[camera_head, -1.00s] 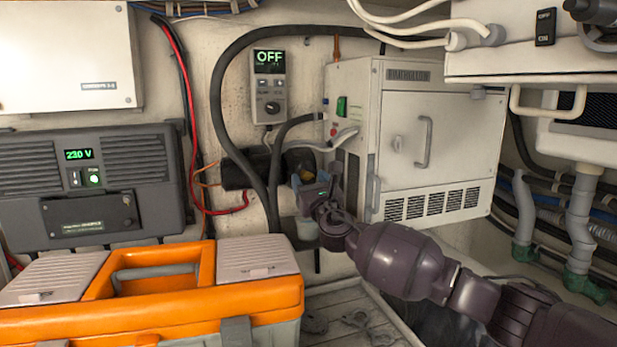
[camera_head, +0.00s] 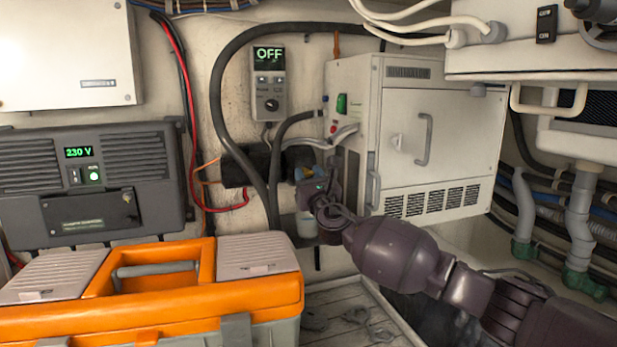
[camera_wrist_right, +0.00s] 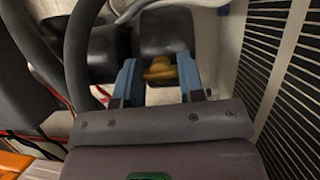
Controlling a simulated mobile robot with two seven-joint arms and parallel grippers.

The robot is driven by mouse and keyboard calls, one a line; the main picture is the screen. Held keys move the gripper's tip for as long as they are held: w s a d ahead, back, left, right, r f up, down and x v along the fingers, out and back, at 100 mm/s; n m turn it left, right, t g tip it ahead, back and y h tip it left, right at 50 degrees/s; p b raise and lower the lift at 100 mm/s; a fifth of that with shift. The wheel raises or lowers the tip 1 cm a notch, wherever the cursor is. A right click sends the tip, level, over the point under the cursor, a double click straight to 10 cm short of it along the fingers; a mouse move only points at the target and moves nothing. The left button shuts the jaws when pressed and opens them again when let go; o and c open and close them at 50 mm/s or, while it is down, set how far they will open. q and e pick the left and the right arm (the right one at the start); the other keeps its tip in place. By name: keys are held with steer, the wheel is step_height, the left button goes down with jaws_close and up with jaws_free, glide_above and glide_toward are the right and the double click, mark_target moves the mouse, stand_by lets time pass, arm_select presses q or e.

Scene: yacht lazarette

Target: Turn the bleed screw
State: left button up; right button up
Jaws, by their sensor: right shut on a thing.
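The bleed screw (camera_wrist_right: 160,70) is a small brass-yellow piece in the right wrist view, at the end of a dark cylindrical fitting (camera_wrist_right: 163,33). My right gripper (camera_wrist_right: 160,80) has its two blue fingers on either side of the screw and is shut on it. In the head view my right gripper (camera_head: 305,174) is at the dark fitting, left of the white cabinet. It hides the screw there. My left gripper is not in view.
The white cabinet (camera_head: 400,130) stands close to the right of my gripper. A thick black hose (camera_head: 216,90) loops down just left of it. An orange toolbox (camera_head: 150,310) fills the front left. A controller (camera_head: 269,85) reading OFF hangs above.

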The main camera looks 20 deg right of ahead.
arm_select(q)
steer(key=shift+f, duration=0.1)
arm_select(e)
steer(key=shift+m, duration=0.5)
steer(key=shift+m+h+b, duration=0.4)
steer(key=shift+m+h, duration=0.4)
steer(key=shift+m, duration=0.1)
steer(key=m+h, duration=0.1)
steer(key=m, duration=0.1)
steer(key=shift+a+m+b, duration=0.1)
steer(key=shift+m+b, duration=0.2)
steer(key=m+h, duration=0.2)
steer(key=m, duration=0.1)
steer(key=shift+m+g, duration=0.3)
steer(key=shift+m, duration=0.1)
steer(key=m+g+h, duration=0.1)
steer(key=m, duration=0.2)
steer(key=shift+m, duration=0.4)
steer(key=m+g+h, duration=0.1)
steer(key=m, duration=0.1)
steer(key=m+g, duration=0.1)
steer(key=m, duration=0.2)
steer(key=shift+a+r+h, duration=0.1)
steer(key=shift+r+h, duration=0.05)
steer(key=shift+h, duration=0.25)
arm_select(q)
steer(key=shift+p, duration=0.75)
arm_select(e)
steer(key=shift+m+g, duration=1)
steer(key=shift+m, duration=1.7)
